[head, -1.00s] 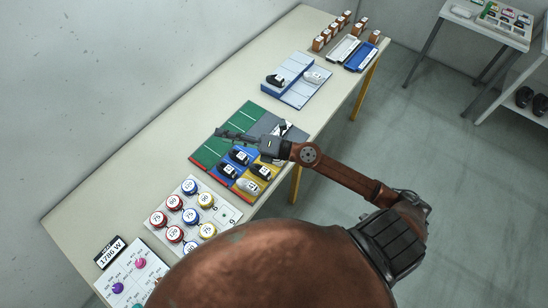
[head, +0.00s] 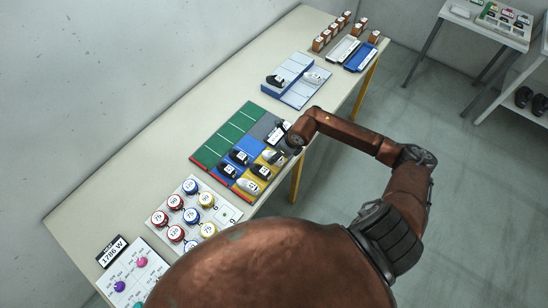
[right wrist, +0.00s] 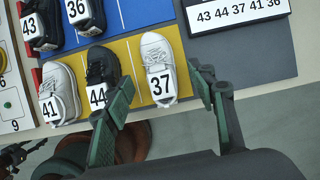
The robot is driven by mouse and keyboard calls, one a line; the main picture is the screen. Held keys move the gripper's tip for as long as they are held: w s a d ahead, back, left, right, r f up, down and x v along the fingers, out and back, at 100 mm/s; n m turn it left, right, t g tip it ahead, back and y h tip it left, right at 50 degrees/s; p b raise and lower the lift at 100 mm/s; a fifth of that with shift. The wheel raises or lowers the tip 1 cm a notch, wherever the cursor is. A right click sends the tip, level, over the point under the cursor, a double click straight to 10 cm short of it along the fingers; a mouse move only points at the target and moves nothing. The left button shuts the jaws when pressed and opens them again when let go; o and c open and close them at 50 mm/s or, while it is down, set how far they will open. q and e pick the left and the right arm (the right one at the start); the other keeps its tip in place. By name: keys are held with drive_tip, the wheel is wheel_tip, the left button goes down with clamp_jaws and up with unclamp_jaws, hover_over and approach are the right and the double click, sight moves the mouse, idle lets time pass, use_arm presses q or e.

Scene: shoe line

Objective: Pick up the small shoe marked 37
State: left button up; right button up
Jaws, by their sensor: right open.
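The small white shoe marked 37 (right wrist: 157,62) sits in the right wrist view on the yellow strip (right wrist: 133,54) at the mat's edge, its number label facing me. My right gripper (right wrist: 163,86) is open, with its two dark green fingers apart on either side of the label end of this shoe. Nothing is between the fingers' pads that I can see held.
A black shoe marked 44 (right wrist: 103,75) stands close left of it, then a white shoe marked 41 (right wrist: 58,92). Black shoes 43 (right wrist: 38,22) and 36 (right wrist: 85,14) are on the blue strip. A number card (right wrist: 238,11) lies on the grey area. The green area (head: 222,140) is empty.

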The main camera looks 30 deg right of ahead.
drive_tip(key=shift+x, duration=1.5)
drive_tip(key=shift+c, duration=0.2)
drive_tip(key=c, duration=1.1)
drive_tip(key=shift+c, duration=0.3)
drive_tip(key=shift+r, duration=0.15)
